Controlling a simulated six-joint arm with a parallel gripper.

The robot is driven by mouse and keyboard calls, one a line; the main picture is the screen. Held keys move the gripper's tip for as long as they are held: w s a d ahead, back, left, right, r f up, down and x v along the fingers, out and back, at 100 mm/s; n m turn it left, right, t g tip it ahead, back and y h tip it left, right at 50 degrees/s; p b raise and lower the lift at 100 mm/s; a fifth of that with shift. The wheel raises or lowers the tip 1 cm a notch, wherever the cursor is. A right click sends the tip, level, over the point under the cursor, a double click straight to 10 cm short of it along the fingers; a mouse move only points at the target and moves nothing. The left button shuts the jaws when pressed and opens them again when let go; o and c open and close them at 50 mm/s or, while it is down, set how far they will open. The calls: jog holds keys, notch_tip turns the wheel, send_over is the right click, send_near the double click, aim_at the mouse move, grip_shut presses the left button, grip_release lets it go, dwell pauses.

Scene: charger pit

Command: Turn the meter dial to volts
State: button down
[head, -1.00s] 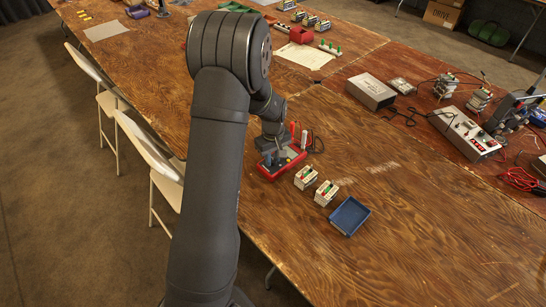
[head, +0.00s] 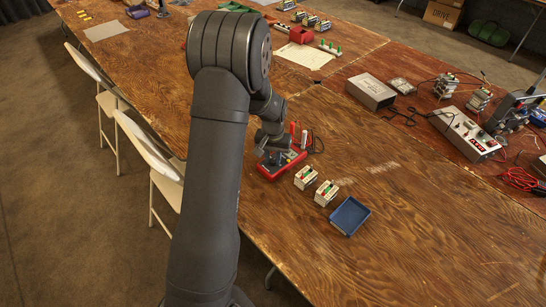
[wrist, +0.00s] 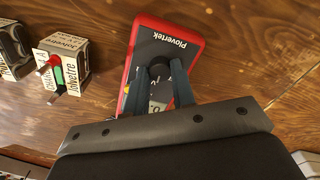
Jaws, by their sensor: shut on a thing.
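The red meter (head: 297,156) lies on the wooden table below my gripper (head: 277,155). In the wrist view the meter (wrist: 175,42) shows its dark face with the Plovertek name upside down. Its round black dial (wrist: 158,68) sits between the tips of my gripper (wrist: 160,82). The jaws are shut on the dial. The fingers hide part of the dial and its markings, so I cannot read where it points.
Two white battery-like blocks (head: 306,177) (head: 326,193) and a blue tray (head: 349,216) stand right of the meter. Red and black probe leads lie just behind it. A grey box (head: 370,91) is farther back. The front right of the table is clear.

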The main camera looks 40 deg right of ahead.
aim_at(273, 160)
jog(key=shift+m, duration=0.4)
jog(key=c, duration=1.2)
grip_release()
notch_tip(273, 160, up, 18)
jog(key=shift+f, duration=0.25)
jog(key=shift+f, duration=0.1)
notch_tip(273, 160, down, 17)
jog(key=shift+f, duration=0.2)
jog(key=shift+r, duration=0.1)
